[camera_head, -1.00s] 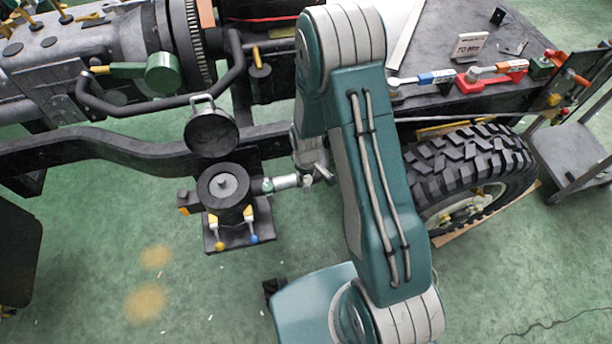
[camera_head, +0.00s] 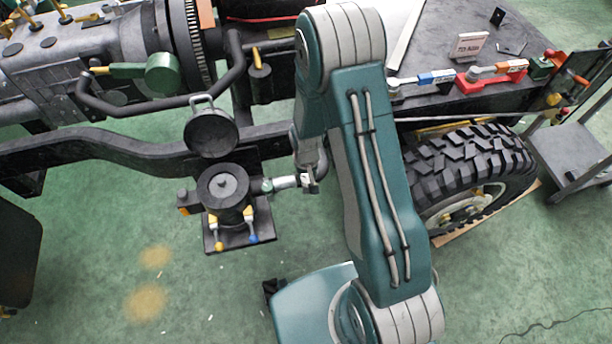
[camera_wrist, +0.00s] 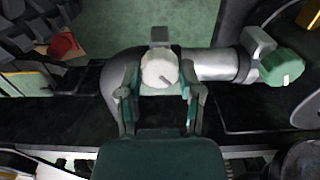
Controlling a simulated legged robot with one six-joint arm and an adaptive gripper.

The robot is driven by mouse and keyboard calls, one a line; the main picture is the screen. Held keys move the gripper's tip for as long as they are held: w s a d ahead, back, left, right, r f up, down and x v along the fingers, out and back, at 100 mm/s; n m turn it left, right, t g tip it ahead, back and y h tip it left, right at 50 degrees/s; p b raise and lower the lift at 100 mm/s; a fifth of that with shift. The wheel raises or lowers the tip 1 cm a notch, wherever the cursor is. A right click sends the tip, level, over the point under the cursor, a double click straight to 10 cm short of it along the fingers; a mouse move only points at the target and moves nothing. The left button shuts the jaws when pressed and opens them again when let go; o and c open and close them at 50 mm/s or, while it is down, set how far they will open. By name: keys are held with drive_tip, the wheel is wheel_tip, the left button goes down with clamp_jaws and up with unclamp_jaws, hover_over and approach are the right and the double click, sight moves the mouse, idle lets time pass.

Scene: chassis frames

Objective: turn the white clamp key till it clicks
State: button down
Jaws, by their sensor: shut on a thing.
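The white clamp key (camera_wrist: 157,67) shows as a round pale knob with a small dark mark in the wrist view. It sits at a dark pipe bend, beside a silver pipe section (camera_wrist: 215,65). My gripper (camera_wrist: 160,82) has one teal finger on each side of the knob and is shut on it. In the head view, my gripper is at the right end of the short silver pipe (camera_head: 285,182) of the black pot-shaped unit (camera_head: 222,187). My arm partly covers it there, and the exact contact is too small to tell.
A green knob (camera_wrist: 282,68) stands to the right in the wrist view. The dark chassis rail (camera_head: 120,150) runs close behind. A large tyre (camera_head: 470,175) lies right of my arm, with a grey cart (camera_head: 575,155) beyond.

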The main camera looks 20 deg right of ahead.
sight(305, 178)
idle(0.3)
drive_tip(key=shift+c, duration=1.3)
unclamp_jaws()
wheel_tip(305, 178, up, 12)
drive_tip(key=shift+a+f, duration=0.1)
